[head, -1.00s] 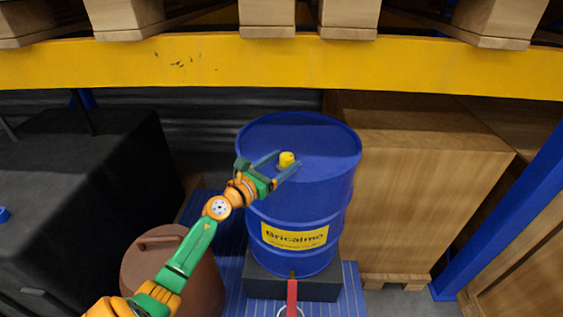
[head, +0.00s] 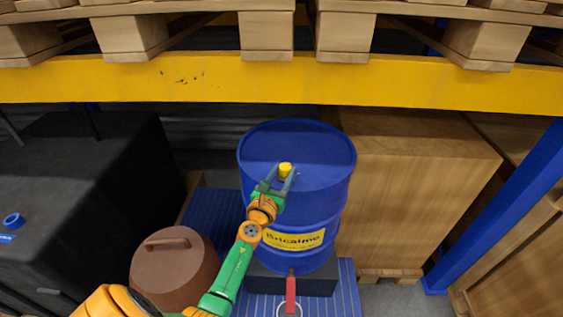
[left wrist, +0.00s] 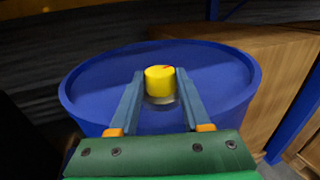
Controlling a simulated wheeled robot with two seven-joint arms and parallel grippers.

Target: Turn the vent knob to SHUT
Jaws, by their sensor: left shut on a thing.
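The vent knob is a small yellow cap (head: 285,169) on top of the blue drum (head: 297,205). In the left wrist view the knob (left wrist: 160,82) stands between my fingers, with a small red mark on its top. My left gripper (head: 279,176) reaches over the drum's near rim from the front left. Its two fingertips (left wrist: 160,90) are on either side of the knob, and it is shut on the knob. I cannot read any SHUT marking. My right gripper is not in view.
A yellow shelf beam (head: 200,80) with pallets above runs behind and over the drum. A brown lidded bin (head: 175,270) stands at the left, a wooden crate (head: 410,190) at the right. A red lever (head: 291,292) sticks out below the drum.

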